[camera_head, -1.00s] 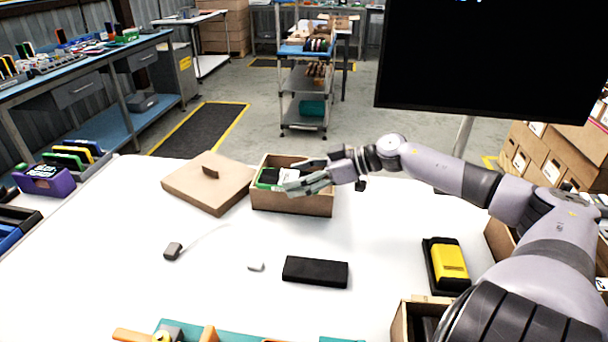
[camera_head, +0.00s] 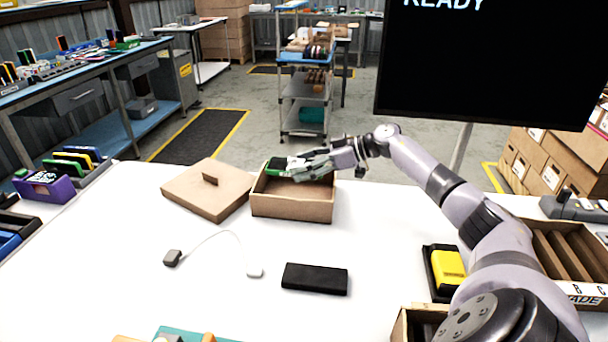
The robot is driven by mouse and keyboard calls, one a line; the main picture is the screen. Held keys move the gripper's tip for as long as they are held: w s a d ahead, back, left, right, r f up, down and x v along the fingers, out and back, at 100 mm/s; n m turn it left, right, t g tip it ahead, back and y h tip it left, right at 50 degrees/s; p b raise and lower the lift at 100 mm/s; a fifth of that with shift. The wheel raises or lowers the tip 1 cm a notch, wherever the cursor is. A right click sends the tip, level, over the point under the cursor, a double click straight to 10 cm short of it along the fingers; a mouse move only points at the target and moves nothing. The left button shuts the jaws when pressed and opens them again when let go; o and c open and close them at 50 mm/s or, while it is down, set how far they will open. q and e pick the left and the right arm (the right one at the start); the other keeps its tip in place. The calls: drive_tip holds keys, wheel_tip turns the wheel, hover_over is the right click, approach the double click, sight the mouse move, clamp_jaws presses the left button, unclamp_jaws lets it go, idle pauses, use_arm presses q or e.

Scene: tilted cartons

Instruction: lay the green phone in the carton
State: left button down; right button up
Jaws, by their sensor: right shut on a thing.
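The carton (camera_head: 291,207) is an open brown box standing on the white table, right of its lid. My right gripper (camera_head: 290,164) reaches in from the right, over the back part of the carton. It is shut on the green phone (camera_head: 273,164), which shows as a small green and black piece at the carton's back left rim. The fingers hide much of the phone. I cannot tell whether the phone touches the carton. The carton's front inside is bare. My left gripper is not in view.
A brown lid (camera_head: 207,190) with a grip lies left of the carton. A black slab (camera_head: 315,279), a white cable with a charger (camera_head: 172,257) and a yellow device (camera_head: 448,267) in a black holder lie in front. A dark monitor (camera_head: 485,70) stands at the back right.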

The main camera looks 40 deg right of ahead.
drive_tip(key=shift+f, duration=1.65)
drive_tip(key=shift+a+f, duration=0.1)
drive_tip(key=shift+f, duration=0.05)
drive_tip(key=shift+f, duration=0.45)
drive_tip(key=o, duration=1.3)
drive_tip(key=shift+r, duration=0.3)
drive_tip(key=v, duration=1.2)
drive_tip(key=shift+r, duration=0.4)
drive_tip(key=shift+f, duration=0.1)
